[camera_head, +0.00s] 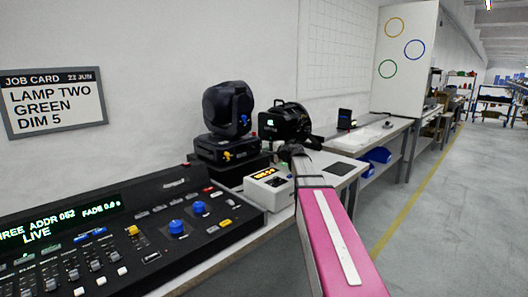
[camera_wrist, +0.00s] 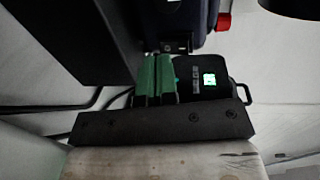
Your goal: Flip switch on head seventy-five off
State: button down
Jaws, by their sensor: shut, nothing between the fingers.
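Two black lamp heads stand on the bench in the head view. One is a moving head (camera_head: 229,110) on a dark base. The other is a round-bodied lamp (camera_head: 285,124) with a small green display. I cannot read a number seventy-five on either, and no switch shows clearly. My pink arm reaches toward the round-bodied lamp, and its end hides part of it. In the wrist view my gripper (camera_wrist: 156,66) has its green fingers together and empty. A black housing with a lit green display (camera_wrist: 209,80) is just beyond them. A red part (camera_wrist: 223,22) shows above.
A lighting console (camera_head: 150,235) fills the front left. A white box with a yellow display (camera_head: 268,184) sits beside it. A job card (camera_head: 54,102) hangs on the wall. Benches with blue bins (camera_head: 377,155) run back along the wall. The floor at right is clear.

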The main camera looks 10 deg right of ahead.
jog(key=v, duration=0.8)
jog(key=shift+s, duration=0.15)
